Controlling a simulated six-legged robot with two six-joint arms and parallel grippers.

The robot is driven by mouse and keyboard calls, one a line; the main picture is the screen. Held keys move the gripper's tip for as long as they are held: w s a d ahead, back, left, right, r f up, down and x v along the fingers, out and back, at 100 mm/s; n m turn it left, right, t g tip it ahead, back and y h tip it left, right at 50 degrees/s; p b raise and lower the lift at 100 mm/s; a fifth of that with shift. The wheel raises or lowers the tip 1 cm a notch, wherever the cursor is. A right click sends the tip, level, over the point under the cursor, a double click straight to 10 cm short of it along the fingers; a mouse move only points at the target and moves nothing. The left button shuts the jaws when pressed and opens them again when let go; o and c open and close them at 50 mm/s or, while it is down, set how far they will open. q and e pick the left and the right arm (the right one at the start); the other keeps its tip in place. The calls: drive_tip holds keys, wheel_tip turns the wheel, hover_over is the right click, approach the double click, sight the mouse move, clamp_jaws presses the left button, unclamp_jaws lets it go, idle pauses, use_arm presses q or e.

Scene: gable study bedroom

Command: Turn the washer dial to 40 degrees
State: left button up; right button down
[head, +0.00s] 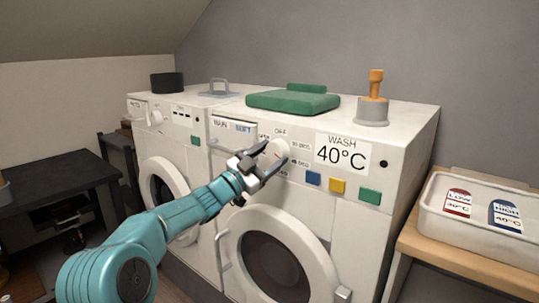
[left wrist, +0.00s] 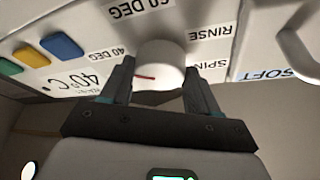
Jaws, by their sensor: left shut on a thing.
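The washer dial (head: 279,148) is a round white knob on the front panel of the white washer (head: 330,225). My left gripper (head: 268,160) is shut on the dial, one finger on each side. In the left wrist view the dial (left wrist: 160,60) sits between the fingers, and the picture is upside down. A red mark (left wrist: 145,77) runs across the left half of its face, on the side of the "40 DEG" label (left wrist: 125,51). I cannot tell whether it lines up exactly. A panel sign (head: 342,152) reads "WASH 40°C". My right gripper is not in view.
Blue (head: 313,178), yellow (head: 337,186) and green (head: 370,196) buttons sit right of the dial. The round door (head: 238,250) is below. A white tray (head: 440,225) stands right.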

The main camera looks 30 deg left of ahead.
use_arm(q)
drive_tip(key=shift+m, duration=0.3)
drive_tip(key=shift+r, duration=0.1)
drive_tip(key=o, duration=1.1)
drive_tip(key=shift+c, duration=0.2)
drive_tip(key=shift+s+a+f, duration=0.15)
drive_tip(key=shift+s+f, duration=0.1)
drive_tip(key=shift+s, duration=0.05)
drive_tip(key=b+v, duration=0.1)
drive_tip(key=v, duration=1.4)
drive_tip(key=shift+s+a, duration=0.2)
drive_tip(key=shift+s, duration=0.05)
